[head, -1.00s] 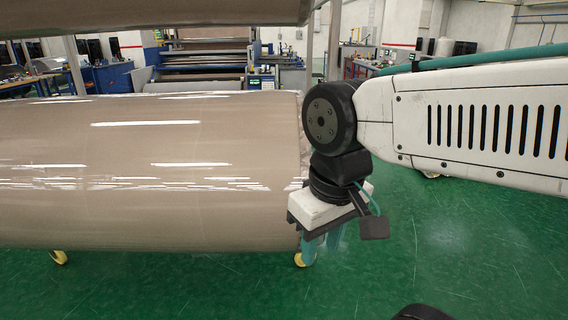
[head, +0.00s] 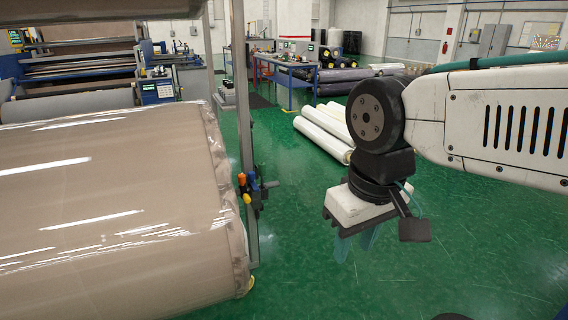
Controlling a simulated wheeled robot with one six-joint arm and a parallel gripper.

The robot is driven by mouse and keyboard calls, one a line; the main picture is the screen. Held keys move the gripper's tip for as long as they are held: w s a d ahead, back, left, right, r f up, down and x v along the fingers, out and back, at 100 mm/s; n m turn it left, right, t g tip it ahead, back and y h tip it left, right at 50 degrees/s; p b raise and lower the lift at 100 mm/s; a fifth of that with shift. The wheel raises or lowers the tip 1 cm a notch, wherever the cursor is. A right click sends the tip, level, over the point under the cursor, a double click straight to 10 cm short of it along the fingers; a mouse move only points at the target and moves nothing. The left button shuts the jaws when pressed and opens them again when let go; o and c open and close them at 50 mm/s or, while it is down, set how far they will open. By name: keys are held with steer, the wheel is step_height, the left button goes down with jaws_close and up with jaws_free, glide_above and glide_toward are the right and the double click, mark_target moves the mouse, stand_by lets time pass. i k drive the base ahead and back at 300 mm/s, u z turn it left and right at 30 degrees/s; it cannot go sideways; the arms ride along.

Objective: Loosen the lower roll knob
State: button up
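The lower roll (head: 110,210) is a large brown roll in clear wrap, filling the left of the head view. At its right end stands a grey metal post (head: 240,120). I cannot tell which of these is the lower roll knob. My gripper (head: 357,243) hangs from my arm to the right of the post, pointing down over the floor, apart from the roll and knobs. Its two teal fingers are spaced apart, with nothing seen between them.
An upper roll (head: 105,12) crosses the top left. White rolls (head: 325,135) lie on the green floor beyond my arm. A blue-legged table (head: 285,68) and dark rolls (head: 350,80) stand farther back. The floor between post and gripper is clear.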

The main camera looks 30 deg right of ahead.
mark_target(241, 176)
steer(key=z, duration=0.1)
steer(key=i, duration=1.2)
steer(key=u, duration=0.8)
